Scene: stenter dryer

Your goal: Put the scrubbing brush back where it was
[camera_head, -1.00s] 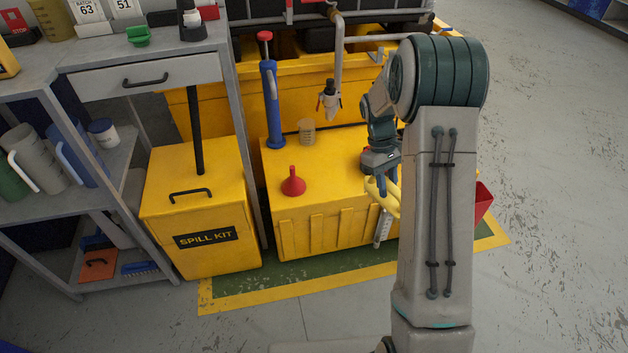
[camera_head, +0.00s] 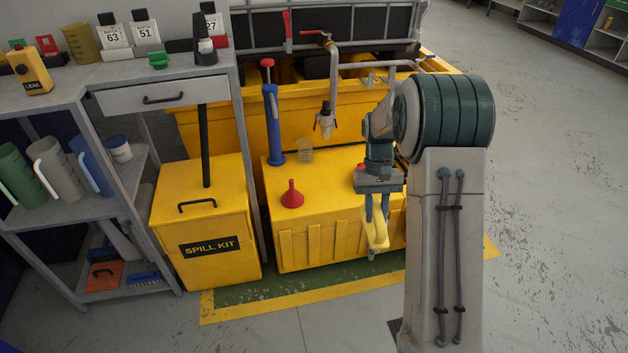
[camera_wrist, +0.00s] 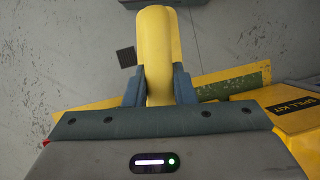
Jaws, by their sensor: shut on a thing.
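My gripper (camera_head: 377,208) points down and is shut on a rounded yellow thing, which seems to be the scrubbing brush (camera_head: 377,236). It hangs in front of the right part of the yellow box's front face, with a small grey part showing at its lower end. In the wrist view the brush (camera_wrist: 161,55) stands out between the two fingers (camera_wrist: 160,88) as a thick, smooth yellow body. Its bristles cannot be made out clearly. No empty place for the brush can be told for sure.
The low yellow box (camera_head: 325,222) carries a red funnel (camera_head: 291,195), a clear beaker (camera_head: 305,151) and a blue pump (camera_head: 273,125). Left are the spill kit bin (camera_head: 205,225) and grey shelving (camera_head: 115,190), with a blue brush (camera_head: 145,278) low down. The floor at right is open.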

